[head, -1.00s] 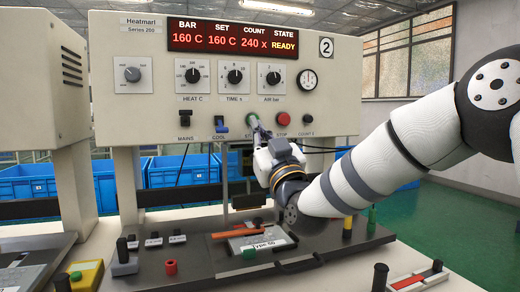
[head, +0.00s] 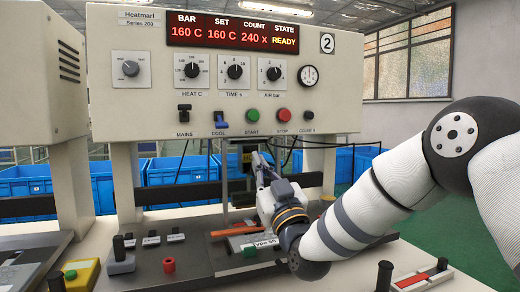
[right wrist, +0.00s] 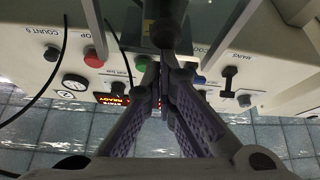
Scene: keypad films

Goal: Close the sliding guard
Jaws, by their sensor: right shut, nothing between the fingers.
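My right gripper (head: 258,160) is shut and empty just below the control box, under the green start button. In the right wrist view its closed fingers (right wrist: 165,62) point at a dark round knob (right wrist: 164,33), which may be the guard's handle; I cannot tell whether they touch it. My left gripper is not in view.
The control box (head: 130,105) hangs above, with the start button (head: 252,115), stop button (head: 283,114) and several switches. On the dark bed below lie an orange bar (head: 232,231) and a red knob (head: 169,265). Blue crates (head: 180,170) stand behind.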

